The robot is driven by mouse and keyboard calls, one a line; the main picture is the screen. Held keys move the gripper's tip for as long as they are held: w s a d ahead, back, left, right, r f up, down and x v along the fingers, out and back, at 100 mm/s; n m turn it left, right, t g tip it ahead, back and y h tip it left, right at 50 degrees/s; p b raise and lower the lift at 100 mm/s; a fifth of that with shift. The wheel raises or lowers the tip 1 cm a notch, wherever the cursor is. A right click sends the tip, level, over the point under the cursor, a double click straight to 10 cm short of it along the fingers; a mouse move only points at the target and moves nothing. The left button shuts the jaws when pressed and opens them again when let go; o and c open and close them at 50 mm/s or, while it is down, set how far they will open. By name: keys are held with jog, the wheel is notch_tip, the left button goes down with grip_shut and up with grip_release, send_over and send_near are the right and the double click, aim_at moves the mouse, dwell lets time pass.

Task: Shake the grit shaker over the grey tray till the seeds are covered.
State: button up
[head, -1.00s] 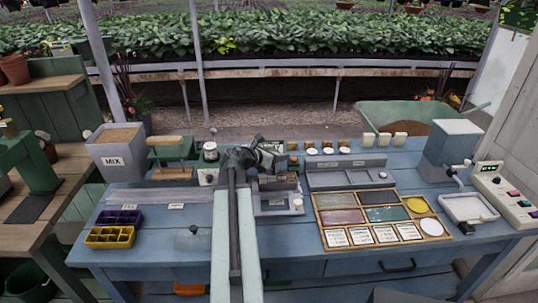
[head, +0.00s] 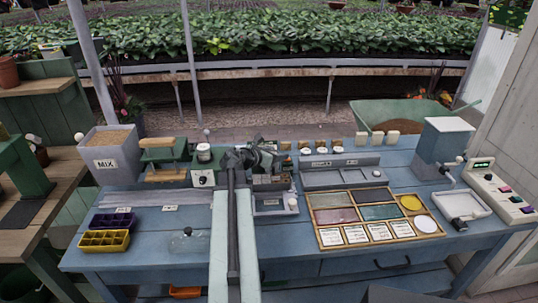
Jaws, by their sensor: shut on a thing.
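My gripper (head: 258,157) is over the back middle of the blue bench, in front of a small grey stand. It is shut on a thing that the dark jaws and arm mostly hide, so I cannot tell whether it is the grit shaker. A grey tray (head: 268,211) lies just below and in front of the gripper, partly behind my arm, with a white knob at its right. Any seeds in it are too small or hidden to see.
White-lidded jars (head: 322,151) stand on a grey rack (head: 345,176) right of the gripper. A wooden sorting box (head: 333,236) lies in front. At left are a MIX bin (head: 107,165), a green press (head: 165,160) and a yellow cell tray (head: 103,241). A clear domed thing (head: 188,243) sits near my arm.

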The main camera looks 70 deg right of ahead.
jog(key=shift+w+a, duration=0.3)
jog(key=shift+w, duration=0.45)
jog(key=shift+w+a, duration=0.25)
jog(key=shift+w, duration=0.5)
jog(key=s+d, duration=0.3)
jog(key=s, duration=0.6)
jog(key=shift+s+d, duration=0.25)
jog(key=shift+d, duration=0.05)
dwell(2.7)
notch_tip(320, 180, up, 6)
jog(key=p, duration=0.6)
